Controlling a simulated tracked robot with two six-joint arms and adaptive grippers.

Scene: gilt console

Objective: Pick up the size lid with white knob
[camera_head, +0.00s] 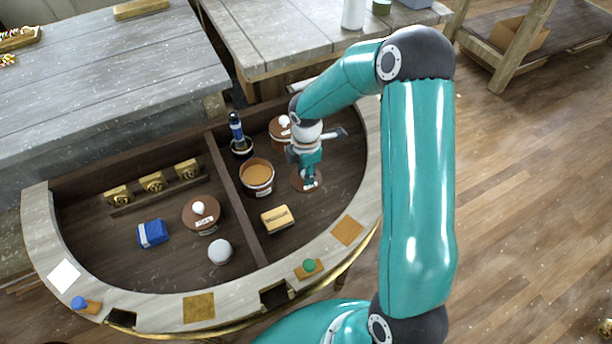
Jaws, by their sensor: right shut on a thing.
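My right gripper (309,184) points down over the right compartment of the console tray, at the end of my teal arm. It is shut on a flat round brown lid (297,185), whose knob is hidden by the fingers. I cannot tell whether the lid touches the tray floor. An open pot of amber size (257,173) stands to its left. A brown lidded pot with a white knob (280,130) stands behind the gripper. Another brown lid with a white knob (201,215) is in the left compartment. My left gripper is not in view.
A divider (236,185) splits the tray. A yellow block (277,219) lies in front of the open pot; a dark cup with a blue-handled brush (240,147) stands behind. Left hold a blue packet (152,233), a white ball (220,251) and gold blocks (152,182).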

